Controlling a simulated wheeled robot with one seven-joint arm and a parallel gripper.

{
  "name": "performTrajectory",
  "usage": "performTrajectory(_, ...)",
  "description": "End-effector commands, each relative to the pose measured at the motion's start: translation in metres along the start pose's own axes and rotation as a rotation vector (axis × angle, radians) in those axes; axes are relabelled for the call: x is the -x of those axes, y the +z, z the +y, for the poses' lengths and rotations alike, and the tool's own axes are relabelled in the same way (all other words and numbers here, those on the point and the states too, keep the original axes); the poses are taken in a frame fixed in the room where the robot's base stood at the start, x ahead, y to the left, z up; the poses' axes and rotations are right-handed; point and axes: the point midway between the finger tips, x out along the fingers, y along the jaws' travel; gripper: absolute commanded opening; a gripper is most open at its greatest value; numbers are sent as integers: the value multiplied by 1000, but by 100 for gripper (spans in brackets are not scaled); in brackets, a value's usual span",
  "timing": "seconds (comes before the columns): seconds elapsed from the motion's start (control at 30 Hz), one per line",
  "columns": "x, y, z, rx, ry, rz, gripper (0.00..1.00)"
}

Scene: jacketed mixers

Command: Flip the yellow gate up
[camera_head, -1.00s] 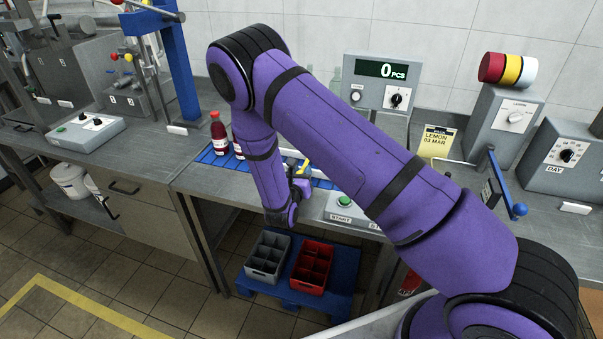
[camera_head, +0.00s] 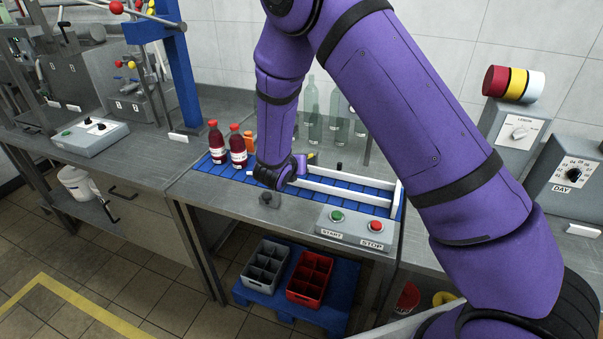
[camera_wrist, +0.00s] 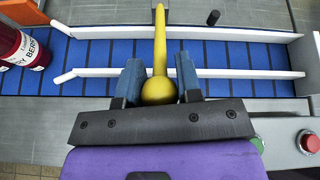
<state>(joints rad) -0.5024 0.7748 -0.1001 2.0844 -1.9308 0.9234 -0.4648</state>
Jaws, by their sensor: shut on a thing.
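The yellow gate (camera_wrist: 159,45) is a thin yellow bar with a round ball knob at its near end. In the wrist view it points away from me across the blue conveyor (camera_wrist: 100,52) and its white rails. My gripper (camera_wrist: 159,82) has one blue-grey finger on each side of the ball knob and is shut on it. In the head view my gripper (camera_head: 292,172) is low at the conveyor's front rail, and only a small yellow bit of the gate (camera_head: 313,156) shows behind it. The gate's far pivot is hard to make out.
Red bottles (camera_head: 238,150) stand on the conveyor's left end; one also shows in the wrist view (camera_wrist: 22,48). A START/STOP box (camera_head: 356,228) sits at the front right. Clear bottles (camera_head: 314,115) stand behind. A short black peg (camera_wrist: 213,18) rises beyond the far rail.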

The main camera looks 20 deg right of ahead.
Motion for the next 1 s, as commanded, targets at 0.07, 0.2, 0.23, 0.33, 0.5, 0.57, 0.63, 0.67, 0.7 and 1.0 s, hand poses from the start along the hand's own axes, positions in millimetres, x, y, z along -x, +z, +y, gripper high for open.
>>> performTrajectory(0.07,0,14,-2,-9,13,60,0)
performTrajectory(0.2,-2,30,-6,-8,34,162,0)
performTrajectory(0.23,-3,34,-6,-8,37,181,0)
performTrajectory(0.33,-5,44,-8,-8,50,243,0)
performTrajectory(0.5,-11,60,-12,-10,69,344,0)
performTrajectory(0.57,-13,66,-13,-11,76,379,0)
performTrajectory(0.63,-16,72,-14,-13,83,419,0)
performTrajectory(0.67,-18,75,-15,-11,88,437,0)
performTrajectory(0.7,-20,78,-16,-12,92,460,0)
performTrajectory(1.0,-37,103,-21,-12,125,635,0)
